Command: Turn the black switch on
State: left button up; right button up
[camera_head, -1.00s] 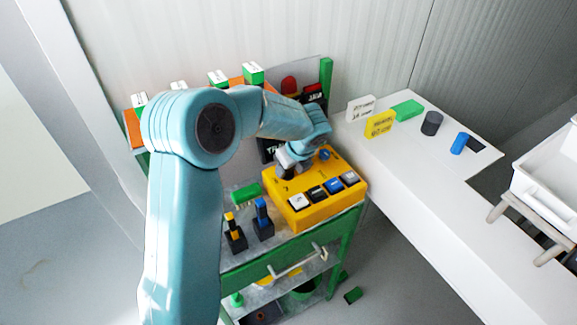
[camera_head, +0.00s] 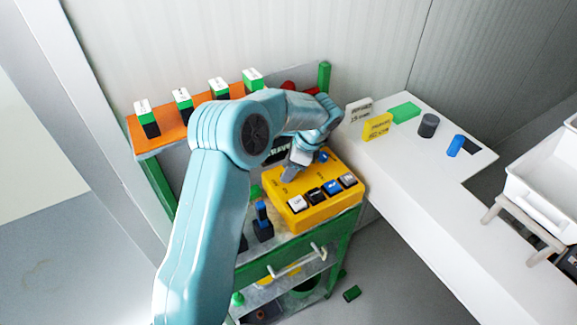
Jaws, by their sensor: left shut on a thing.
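The yellow box (camera_head: 320,215) stands on the green-framed cart, with "ON" lettering on its top. A blue knob (camera_head: 322,157) is at its back right. A row of white, black (camera_head: 315,196), blue and grey push buttons runs along its front. My left gripper (camera_head: 289,174) reaches down to the back left of the box top. It is shut on the black switch there, beside the blue knob. The jaws and wrist hide nearly all of that switch, so its turn position does not show. My right gripper is not in view.
Two small lever blocks, one with a blue handle (camera_head: 262,222), stand left of the box. Green-and-white blocks line the orange shelf (camera_head: 170,135) behind my arm. A white table (camera_head: 400,180) at right holds signs and cylinders. Grey floor lies between.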

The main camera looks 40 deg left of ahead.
pick_arm(q)
jog(key=shift+w+r+n, duration=0.1)
jog(key=shift+n, duration=0.5)
jog(key=o, duration=1.1)
jog(key=shift+c, duration=0.2)
